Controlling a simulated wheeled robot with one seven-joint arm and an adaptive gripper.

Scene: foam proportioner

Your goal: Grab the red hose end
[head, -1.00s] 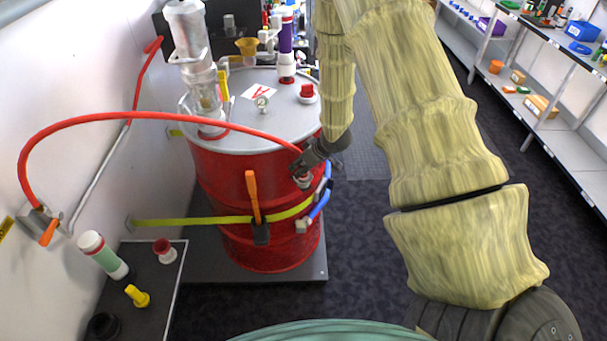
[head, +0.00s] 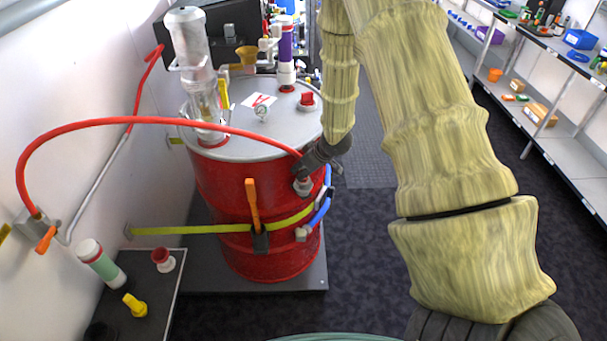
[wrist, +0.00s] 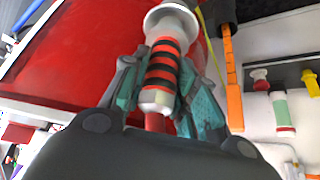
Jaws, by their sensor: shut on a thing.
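The red hose (head: 120,121) runs from a wall fitting (head: 40,222) in a high arc across the drum's front to my gripper (head: 312,160). In the wrist view, the hose end (wrist: 163,62) has a red and black ribbed grip, a metal collar and a pale flange. It lies between the teal finger pads of my gripper (wrist: 162,88), which is shut on it. In the head view, the metal tip of the hose end (head: 303,187) hangs below the fingers, in front of the red drum (head: 235,190). The fingers hide part of the grip.
The drum's grey lid (head: 235,140) carries a clear glass column, a gauge and a red cap. A low dark table (head: 165,285) stands left. The floor right of the drum is clear.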

